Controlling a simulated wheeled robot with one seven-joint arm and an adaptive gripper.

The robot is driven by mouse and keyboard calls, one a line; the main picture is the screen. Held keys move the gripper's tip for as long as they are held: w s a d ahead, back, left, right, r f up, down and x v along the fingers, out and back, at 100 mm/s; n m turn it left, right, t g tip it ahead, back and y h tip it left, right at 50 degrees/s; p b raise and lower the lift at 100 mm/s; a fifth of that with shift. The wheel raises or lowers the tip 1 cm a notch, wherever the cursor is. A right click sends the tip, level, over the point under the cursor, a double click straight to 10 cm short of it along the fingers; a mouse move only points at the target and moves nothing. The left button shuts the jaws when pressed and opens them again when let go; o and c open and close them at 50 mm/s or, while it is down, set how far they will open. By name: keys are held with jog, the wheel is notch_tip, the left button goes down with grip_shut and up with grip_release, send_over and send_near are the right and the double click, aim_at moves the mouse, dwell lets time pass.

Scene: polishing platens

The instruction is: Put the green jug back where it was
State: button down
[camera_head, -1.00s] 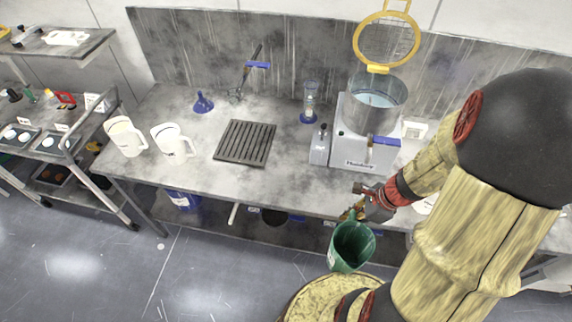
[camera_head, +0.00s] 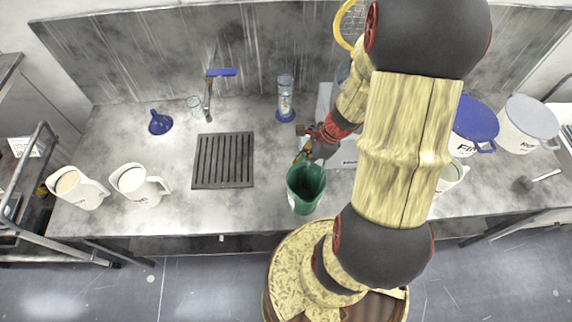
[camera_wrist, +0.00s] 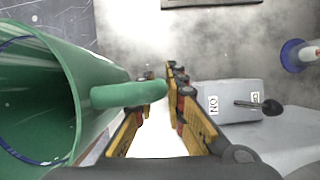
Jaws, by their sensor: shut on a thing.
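The green jug (camera_head: 305,188) appears over the front part of the bench top (camera_head: 230,210), right of the black drain grate. It looks upright with its mouth up; I cannot tell whether its base touches the bench. My gripper (camera_head: 304,156) is shut on the jug's handle at its far side. In the wrist view the green jug (camera_wrist: 95,75) fills the left side, and its handle reaches between the yellow fingers of my gripper (camera_wrist: 160,100). The jug looks empty in what I see of its inside.
Two white jugs (camera_head: 137,185) stand at the left of the bench. The drain grate (camera_head: 223,160), blue funnel (camera_head: 160,122), tap (camera_head: 209,100) and blue-based cylinder (camera_head: 285,98) are behind. The grey machine (camera_head: 345,152) is partly hidden by my arm. White buckets (camera_head: 525,125) stand right.

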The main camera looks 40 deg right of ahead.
jog(key=shift+w+d+f+b, duration=0.2)
jog(key=shift+w+f+b, duration=0.1)
jog(key=shift+w+f, duration=1.35)
jog(key=shift+w+d+f+b, duration=0.25)
jog(key=shift+w+f, duration=1.1)
jog(key=shift+f, duration=0.65)
jog(key=shift+w+d+f+b, duration=0.15)
jog(key=shift+w+f+b, duration=0.15)
jog(key=shift+w+f, duration=1.35)
jog(key=shift+s+f, duration=0.15)
jog(key=shift+f, duration=0.05)
jog(key=shift+f, duration=0.15)
jog(key=c, duration=1.8)
grip_release()
jog(key=shift+c, duration=0.2)
